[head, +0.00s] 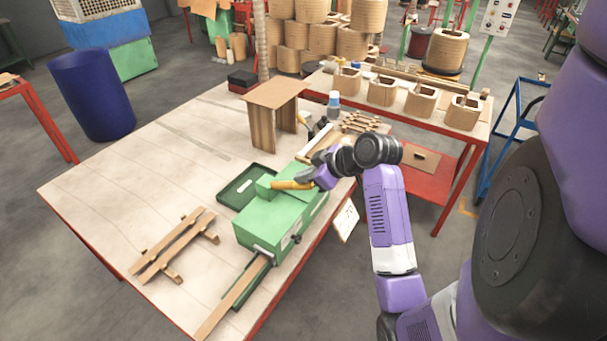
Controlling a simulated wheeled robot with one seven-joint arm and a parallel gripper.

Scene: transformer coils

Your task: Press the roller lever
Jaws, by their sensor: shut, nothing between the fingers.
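A green machine (272,222) with a boxy top stands on the wooden workbench. A small dark and grey fitting (264,252) sits at its front end, where a long wooden strip (232,300) runs out towards the bench's near edge. I cannot clearly make out which part is the roller lever. My purple arm reaches in from the right. My gripper (278,185), with yellow-orange fingers, is shut and empty at the top of the machine. Whether it touches the green surface cannot be told. The arm's wrist hides part of the bench behind the machine.
The workbench (110,190) has bare room at the left. Notched wooden bars (175,245) lie left of the machine. A dark green tray (245,186) lies behind it. A brown board stand (275,110) rises farther back. A second bench with wooden coil forms (382,90) stands beyond.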

